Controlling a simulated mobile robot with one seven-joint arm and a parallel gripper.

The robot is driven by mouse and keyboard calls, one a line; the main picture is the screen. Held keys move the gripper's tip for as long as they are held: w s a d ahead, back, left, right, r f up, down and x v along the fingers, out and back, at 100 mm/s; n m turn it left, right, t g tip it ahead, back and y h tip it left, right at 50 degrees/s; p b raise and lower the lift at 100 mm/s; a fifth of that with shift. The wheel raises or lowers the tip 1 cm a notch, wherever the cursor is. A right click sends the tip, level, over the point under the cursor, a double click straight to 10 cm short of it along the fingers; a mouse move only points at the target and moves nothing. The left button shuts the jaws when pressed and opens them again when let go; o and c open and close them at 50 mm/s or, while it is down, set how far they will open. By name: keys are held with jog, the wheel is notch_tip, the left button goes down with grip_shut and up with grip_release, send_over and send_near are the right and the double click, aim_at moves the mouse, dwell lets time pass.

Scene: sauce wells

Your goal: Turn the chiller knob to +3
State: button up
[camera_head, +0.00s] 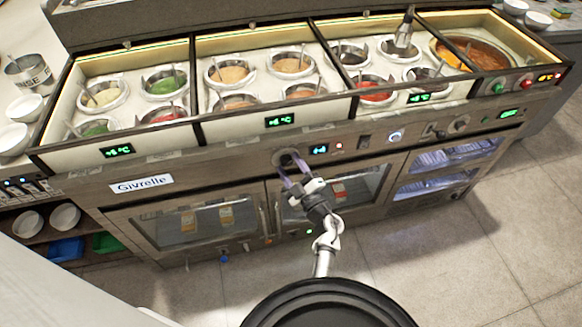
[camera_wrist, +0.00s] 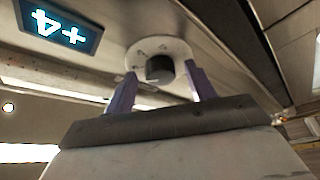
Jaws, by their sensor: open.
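The chiller knob (camera_head: 287,157) is a dark round knob on a pale round plate, on the steel front panel of the counter. In the wrist view the knob (camera_wrist: 160,68) sits between the two purple fingers of my gripper (camera_wrist: 160,82). The fingers are open, one on each side of it, with gaps visible; I see no contact. In the head view my gripper (camera_head: 291,176) reaches up to the knob from below and partly hides it. A small blue display (camera_wrist: 60,29) beside the knob reads +4, upside down in the wrist view.
Several sauce wells fill the counter top above the panel. The chiller's glass doors (camera_head: 213,221) are below, with a handle close to my gripper. Another knob (camera_head: 459,125) and a ringed button (camera_head: 395,137) are farther right. The tiled floor in front is clear.

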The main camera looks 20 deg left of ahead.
jog(key=shift+f, duration=0.1)
jog(key=b+v, duration=0.2)
jog(key=v, duration=1.2)
jog(key=shift+b, duration=0.4)
jog(key=shift+a, duration=0.1)
